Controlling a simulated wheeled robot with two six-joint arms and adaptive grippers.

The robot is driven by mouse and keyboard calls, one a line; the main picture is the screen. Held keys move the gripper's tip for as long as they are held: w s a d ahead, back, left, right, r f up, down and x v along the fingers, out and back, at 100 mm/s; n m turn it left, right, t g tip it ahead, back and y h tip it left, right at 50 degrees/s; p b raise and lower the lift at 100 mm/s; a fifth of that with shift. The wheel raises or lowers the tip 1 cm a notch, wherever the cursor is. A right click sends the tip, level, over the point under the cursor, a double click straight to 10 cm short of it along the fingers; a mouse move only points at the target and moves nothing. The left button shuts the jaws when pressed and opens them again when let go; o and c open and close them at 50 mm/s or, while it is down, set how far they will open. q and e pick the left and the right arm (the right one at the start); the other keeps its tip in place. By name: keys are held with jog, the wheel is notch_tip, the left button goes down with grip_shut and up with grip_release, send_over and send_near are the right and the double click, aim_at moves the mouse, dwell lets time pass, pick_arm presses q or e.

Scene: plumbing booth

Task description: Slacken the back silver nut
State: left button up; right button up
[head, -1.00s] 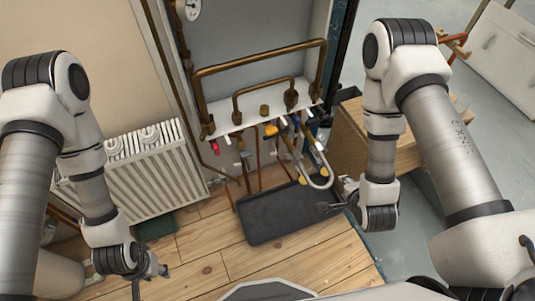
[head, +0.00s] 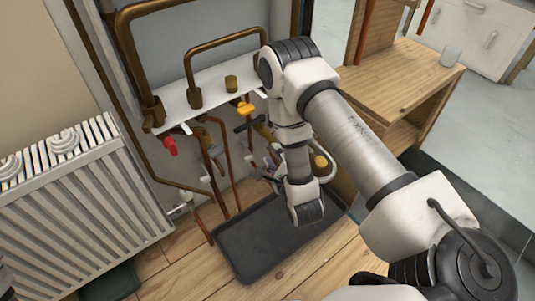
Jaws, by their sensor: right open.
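My right gripper (head: 268,178) is open beside the pipework under the white shelf (head: 205,100), above the black tray (head: 236,254). My own wrist covers part of it, and its fingertips are small against the pipes. I cannot single out the back silver nut; the fittings there are small and partly hidden behind my right arm. A yellow handle (head: 245,109) and a red handle (head: 170,146) show below the shelf. My left gripper is out of view.
A white radiator (head: 80,195) stands at the left. Copper pipes (head: 213,170) run down to the wooden floor. A wooden cabinet (head: 405,85) with a glass (head: 451,55) on it stands at the right. The floor in front of the tray is clear.

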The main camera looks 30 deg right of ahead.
aim_at(271, 151)
jog(key=b+x, duration=0.1)
jog(key=x, duration=0.3)
jog(key=shift+w, duration=0.1)
grip_shut()
